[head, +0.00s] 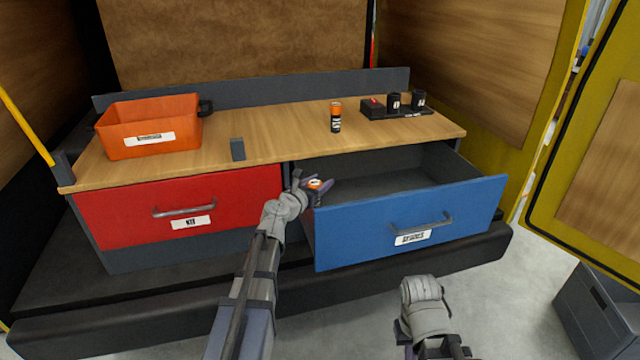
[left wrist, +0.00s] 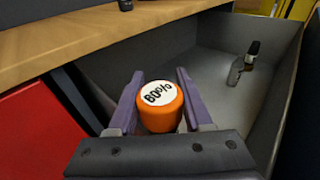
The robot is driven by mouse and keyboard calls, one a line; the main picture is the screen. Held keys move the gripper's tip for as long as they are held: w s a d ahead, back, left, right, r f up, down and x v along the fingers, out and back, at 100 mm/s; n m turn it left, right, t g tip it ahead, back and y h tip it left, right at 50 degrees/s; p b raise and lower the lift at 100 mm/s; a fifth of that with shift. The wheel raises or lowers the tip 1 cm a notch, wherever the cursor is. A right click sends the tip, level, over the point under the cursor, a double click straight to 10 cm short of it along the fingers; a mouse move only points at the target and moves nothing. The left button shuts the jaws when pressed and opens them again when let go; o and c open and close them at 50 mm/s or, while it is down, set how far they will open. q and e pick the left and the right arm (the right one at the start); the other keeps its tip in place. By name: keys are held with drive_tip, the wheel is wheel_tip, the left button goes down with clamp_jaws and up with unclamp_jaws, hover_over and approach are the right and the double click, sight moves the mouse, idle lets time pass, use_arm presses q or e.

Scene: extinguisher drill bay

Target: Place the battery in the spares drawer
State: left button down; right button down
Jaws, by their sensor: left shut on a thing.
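A small grey and black item (left wrist: 239,68) lies inside the drawer; the remaining visible floor is clear. Another orange and black battery (head: 335,118) stands on the worktop (head: 270,137), near a black holder (head: 398,112). An orange bin (head: 160,112) stands left, above the shut red drawer (head: 130,210).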

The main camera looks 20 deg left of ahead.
use_arm(q)
drive_tip(key=shift+f+b, duration=0.35)
drive_tip(key=shift+f, duration=0.15)
drive_tip(key=shift+c, duration=1.6)
unclamp_jaws()
drive_tip(key=shift+r, duration=0.1)
drive_tip(key=shift+r+p, duration=0.3)
drive_tip(key=shift+p, duration=0.1)
drive_tip(key=shift+r+p, duration=0.5)
drive_tip(key=p+v, duration=0.1)
drive_tip(key=v, duration=1.1)
drive_tip(key=shift+f, duration=0.25)
